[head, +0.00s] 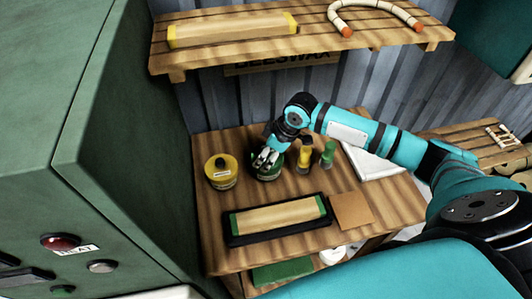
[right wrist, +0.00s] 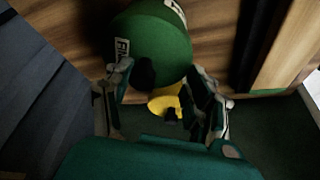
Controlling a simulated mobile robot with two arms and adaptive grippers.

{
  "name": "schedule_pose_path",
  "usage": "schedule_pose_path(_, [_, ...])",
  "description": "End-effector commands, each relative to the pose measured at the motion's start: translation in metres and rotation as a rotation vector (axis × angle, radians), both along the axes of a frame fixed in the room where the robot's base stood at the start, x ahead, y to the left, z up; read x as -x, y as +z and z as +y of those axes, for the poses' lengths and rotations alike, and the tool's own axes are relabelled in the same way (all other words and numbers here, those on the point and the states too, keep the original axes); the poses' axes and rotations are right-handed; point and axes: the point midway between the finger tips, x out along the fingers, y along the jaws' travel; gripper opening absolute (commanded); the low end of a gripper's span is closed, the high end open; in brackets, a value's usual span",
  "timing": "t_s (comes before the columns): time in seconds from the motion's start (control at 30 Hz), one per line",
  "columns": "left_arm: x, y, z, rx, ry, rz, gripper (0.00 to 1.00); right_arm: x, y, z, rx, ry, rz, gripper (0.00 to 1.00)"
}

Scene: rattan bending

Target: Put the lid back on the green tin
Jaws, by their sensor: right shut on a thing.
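The green tin (head: 266,174) stands on the wooden table, left of its middle. It also shows in the right wrist view (right wrist: 165,45), with part of a white label. A black knob (right wrist: 143,72) shows on the green surface close to my fingers. My right gripper (head: 266,157) comes down over the tin from above and is shut on the lid by its knob. In the right wrist view my fingers (right wrist: 163,92) stand on both sides. The fingers hide much of the lid in the head view, and I cannot tell whether its rim is seated. My left gripper is not in view.
A yellow tin (head: 221,171) with a black knob stands just left of the green one. Yellow (head: 304,157) and green (head: 327,153) small bottles stand close on the right. A black tray (head: 232,240) and a brown sheet (head: 351,211) lie in front. A shelf (head: 210,60) hangs above.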

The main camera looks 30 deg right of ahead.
Motion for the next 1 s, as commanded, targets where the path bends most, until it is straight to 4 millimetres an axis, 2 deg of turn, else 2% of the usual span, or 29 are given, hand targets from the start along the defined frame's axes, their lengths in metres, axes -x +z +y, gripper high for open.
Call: schedule_pose_path(1.0, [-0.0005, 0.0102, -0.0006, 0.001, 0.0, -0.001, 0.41, 0.0005, -0.0008, 0.0004, 0.001, 0.0, 0.001, 0.29])
